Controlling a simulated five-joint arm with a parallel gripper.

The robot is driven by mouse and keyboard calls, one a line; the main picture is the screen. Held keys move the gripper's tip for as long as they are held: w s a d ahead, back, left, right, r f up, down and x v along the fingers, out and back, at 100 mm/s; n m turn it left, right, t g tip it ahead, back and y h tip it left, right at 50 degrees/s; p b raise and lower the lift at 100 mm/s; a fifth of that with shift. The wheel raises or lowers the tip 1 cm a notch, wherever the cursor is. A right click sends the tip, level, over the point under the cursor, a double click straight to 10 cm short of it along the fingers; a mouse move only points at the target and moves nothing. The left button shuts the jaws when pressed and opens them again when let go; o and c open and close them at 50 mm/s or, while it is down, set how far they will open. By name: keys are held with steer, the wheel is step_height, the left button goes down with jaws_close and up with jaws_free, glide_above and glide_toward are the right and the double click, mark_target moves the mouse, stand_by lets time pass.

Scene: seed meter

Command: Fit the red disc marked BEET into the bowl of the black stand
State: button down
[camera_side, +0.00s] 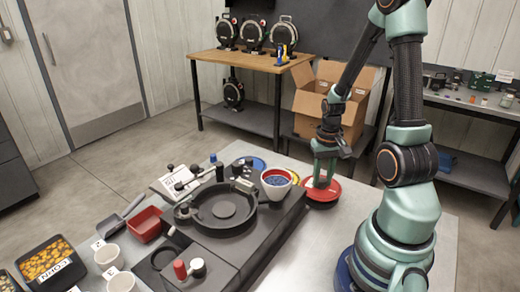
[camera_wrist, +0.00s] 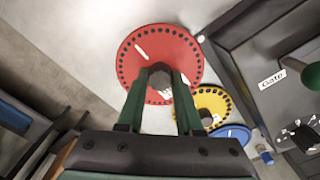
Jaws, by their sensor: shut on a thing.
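The red disc (camera_side: 322,193) is to the right of the black stand in the side view. The wrist view shows the disc (camera_wrist: 190,50) with a ring of dark holes and a dark hub (camera_wrist: 160,70); its marking is not readable. My gripper (camera_side: 323,178) points down over the disc, its green fingers shut on the hub. I cannot tell whether the disc is clear of the table. The black stand (camera_side: 235,245) has a round, open bowl (camera_side: 222,208) with a dark floor, to the left of my gripper.
A white cup of blue seeds (camera_side: 276,181) stands on the stand's right part, between bowl and disc. A yellow disc (camera_wrist: 212,100) and a blue disc (camera_wrist: 232,132) lie nearby. A red tray (camera_side: 147,224) and white cups are left. Bare table lies in front right.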

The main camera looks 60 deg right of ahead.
mark_target(321, 180)
steer(key=shift+r, duration=0.15)
step_height(321, 180, up, 19)
steer(key=w+a+n, duration=0.2)
steer(key=w+a, duration=0.3)
steer(key=a, duration=0.4)
steer(key=w+a+n, duration=0.2)
steer(key=w+a, duration=0.2)
steer(key=a, duration=0.5)
steer(key=w+a+n, duration=0.2)
steer(key=w+a, duration=0.3)
steer(key=a, duration=0.4)
steer(key=shift+s+d+f, duration=0.15)
steer(key=shift+f, duration=2.6)
steer(key=shift+s+d+f, duration=0.1)
steer(key=shift+f, duration=2.6)
steer(key=shift+f, duration=0.4)
steer(key=shift+f, duration=0.3)
